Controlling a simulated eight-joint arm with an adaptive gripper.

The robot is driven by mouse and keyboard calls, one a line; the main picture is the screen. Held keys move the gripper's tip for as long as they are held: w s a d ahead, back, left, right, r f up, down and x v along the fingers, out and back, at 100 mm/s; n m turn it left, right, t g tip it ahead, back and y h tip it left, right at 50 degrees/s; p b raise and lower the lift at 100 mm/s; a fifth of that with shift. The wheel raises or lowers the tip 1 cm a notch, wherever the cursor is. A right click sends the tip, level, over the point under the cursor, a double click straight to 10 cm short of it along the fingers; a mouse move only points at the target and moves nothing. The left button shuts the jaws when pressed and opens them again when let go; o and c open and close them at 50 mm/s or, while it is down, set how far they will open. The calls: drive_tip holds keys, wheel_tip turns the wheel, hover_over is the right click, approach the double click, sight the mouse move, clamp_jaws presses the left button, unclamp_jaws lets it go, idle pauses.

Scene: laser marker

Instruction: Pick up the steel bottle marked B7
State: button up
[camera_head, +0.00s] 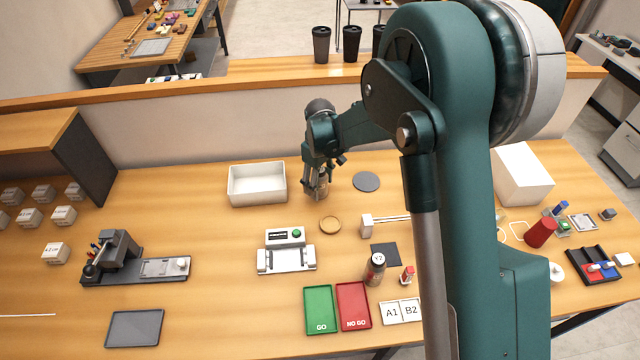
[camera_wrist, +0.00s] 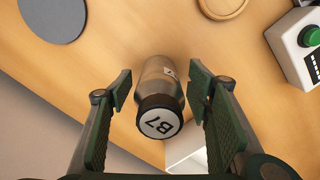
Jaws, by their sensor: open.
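The steel bottle marked B7 (camera_wrist: 160,92) shows in the wrist view with its dark-rimmed cap and white B7 label facing the camera. My gripper (camera_wrist: 158,92) is open, with one finger on each side of the bottle and a visible gap on both sides. In the head view my gripper (camera_head: 318,192) points down at the table beside the white bin; the bottle there is mostly hidden by the fingers. Another steel bottle (camera_head: 375,270), with a dark cap, stands nearer the front, right of the red NO GO tray.
A white bin (camera_head: 257,199) is just left of my gripper. A dark round disc (camera_head: 366,182) lies to its right and a tan round disc (camera_head: 330,225) in front. A white device with a green button (camera_head: 286,237) stands nearer the front.

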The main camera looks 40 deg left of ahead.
sight(320, 169)
idle(0.4)
drive_tip(key=c, duration=1)
drive_tip(key=shift+r, duration=0.1)
drive_tip(key=shift+r, duration=4.95)
